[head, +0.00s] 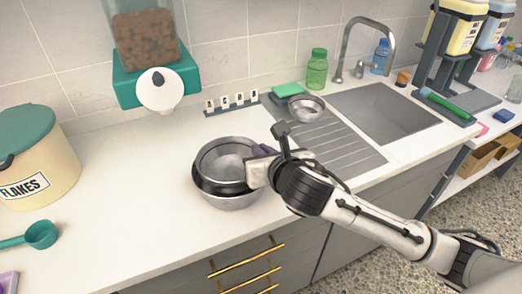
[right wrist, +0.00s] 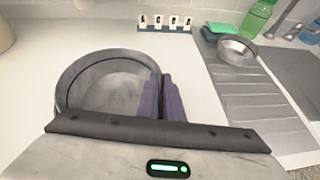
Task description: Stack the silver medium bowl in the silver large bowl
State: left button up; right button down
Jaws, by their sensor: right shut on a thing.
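The silver medium bowl (head: 226,160) is over the counter left of the drainboard, its round opening facing up. The silver large bowl (head: 232,203) shows below it, mostly hidden by the medium bowl and a dark band around it. I cannot tell whether the medium bowl rests in the large bowl or is held just above it. My right gripper (head: 257,167) is shut on the medium bowl's right rim. The right wrist view shows the fingers (right wrist: 163,98) at the right edge of the medium bowl (right wrist: 105,85). My left gripper is out of view.
A small metal bowl (head: 306,108) stands on the drainboard (head: 345,150) beside a green sponge (head: 288,90) and the sink. Small lettered cards (head: 232,100) stand behind the bowls. A flakes bin (head: 35,160) and teal scoop (head: 38,235) are at left. The counter between is clear.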

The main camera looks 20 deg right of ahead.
jog(key=shift+f, duration=0.55)
jog(key=c, duration=1.9)
grip_release()
